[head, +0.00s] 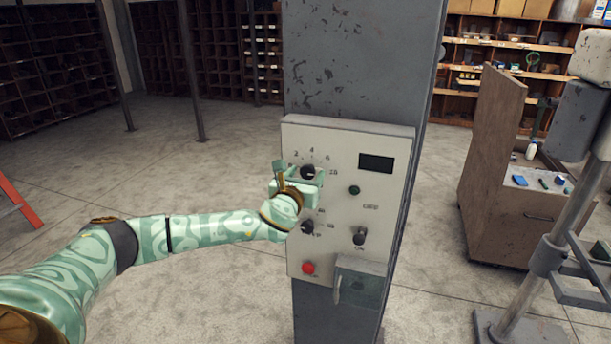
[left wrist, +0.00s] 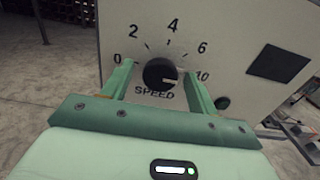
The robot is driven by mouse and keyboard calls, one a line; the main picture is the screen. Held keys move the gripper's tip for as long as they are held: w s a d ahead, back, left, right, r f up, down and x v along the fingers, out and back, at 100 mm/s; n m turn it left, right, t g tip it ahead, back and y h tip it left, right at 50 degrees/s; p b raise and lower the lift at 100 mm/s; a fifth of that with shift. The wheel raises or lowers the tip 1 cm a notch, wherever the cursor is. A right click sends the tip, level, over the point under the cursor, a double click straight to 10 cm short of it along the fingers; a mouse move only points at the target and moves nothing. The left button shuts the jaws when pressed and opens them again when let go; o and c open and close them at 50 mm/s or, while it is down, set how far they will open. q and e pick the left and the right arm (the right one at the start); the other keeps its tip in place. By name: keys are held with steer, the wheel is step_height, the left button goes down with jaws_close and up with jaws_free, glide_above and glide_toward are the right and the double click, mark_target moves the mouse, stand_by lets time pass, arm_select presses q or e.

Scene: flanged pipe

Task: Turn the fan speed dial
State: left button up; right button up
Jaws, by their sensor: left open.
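The fan speed dial (left wrist: 160,75) is a round black knob on a pale control panel (head: 398,142). In the left wrist view its scale reads 0, 2, 4, 6 and 10, with "SPEED" below it. Its light pointer mark faces right, close to the 10. In the head view the dial (head: 308,172) is at the panel's upper left, partly hidden by my gripper. My left gripper (left wrist: 158,82) is open, one finger on each side of the dial, with gaps seeming to show between the fingers and the knob. My right gripper is not in view.
The panel is on a grey column (head: 350,60). Below the speed dial are another black knob (head: 307,227), a switch (head: 359,237), a red button (head: 308,267) and a grey box (head: 360,288). A wooden cabinet (head: 500,210) stands right; the floor at left is largely clear.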

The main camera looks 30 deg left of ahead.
arm_select(q)
steer(key=c, duration=1)
